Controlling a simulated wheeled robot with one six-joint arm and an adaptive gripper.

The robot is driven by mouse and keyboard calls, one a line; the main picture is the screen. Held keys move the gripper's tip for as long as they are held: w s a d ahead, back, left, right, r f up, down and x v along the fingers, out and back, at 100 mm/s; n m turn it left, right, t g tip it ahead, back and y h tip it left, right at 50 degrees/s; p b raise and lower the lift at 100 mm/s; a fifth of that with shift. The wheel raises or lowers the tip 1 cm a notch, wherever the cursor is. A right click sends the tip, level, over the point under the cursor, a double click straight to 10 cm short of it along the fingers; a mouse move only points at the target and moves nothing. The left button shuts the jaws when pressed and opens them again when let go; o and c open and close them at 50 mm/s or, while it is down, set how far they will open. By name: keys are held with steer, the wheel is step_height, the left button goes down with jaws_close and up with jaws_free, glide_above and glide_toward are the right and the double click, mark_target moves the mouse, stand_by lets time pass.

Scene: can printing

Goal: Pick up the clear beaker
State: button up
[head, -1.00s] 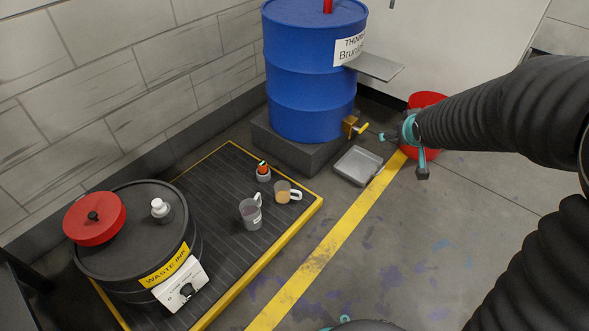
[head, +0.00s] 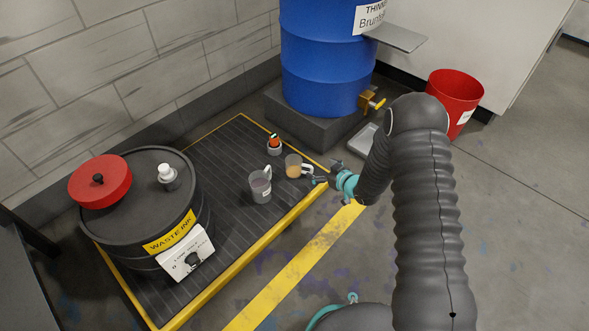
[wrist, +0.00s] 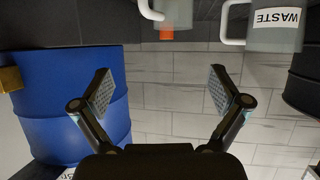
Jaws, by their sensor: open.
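Two see-through beakers stand upright on the dark ribbed platform (head: 225,225) in the head view. One beaker (head: 260,188) looks greyish and has a white label. The other beaker (head: 293,168), to its right, looks amber inside and has a white handle. I cannot tell for sure which is called the clear one. In the wrist view, the beaker labelled WASTE (wrist: 275,37) is cut off at the top right, and another beaker (wrist: 174,12) is at the top middle. My gripper (head: 321,181) is just right of the amber beaker. Its fingers (wrist: 160,88) are open and empty.
A small bottle with an orange top (head: 275,146) stands behind the beakers. The black waste ink drum (head: 135,235) is at left, with a red lid (head: 98,181).

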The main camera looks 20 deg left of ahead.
mark_target(298, 165)
steer(key=a+f, duration=0.1)
steer(key=a, duration=0.1)
steer(key=w+a+f, duration=0.1)
steer(key=a+f, duration=0.1)
steer(key=w+a+f+b, duration=0.1)
steer(key=a+f, duration=0.1)
steer(key=a, duration=0.1)
steer(key=shift+w, duration=0.25)
steer(key=shift+b+x, duration=0.5)
steer(key=shift+x, duration=2.55)
steer(key=shift+s+a+r, duration=0.15)
steer(key=shift+s+r, duration=0.05)
steer(key=c, duration=1.3)
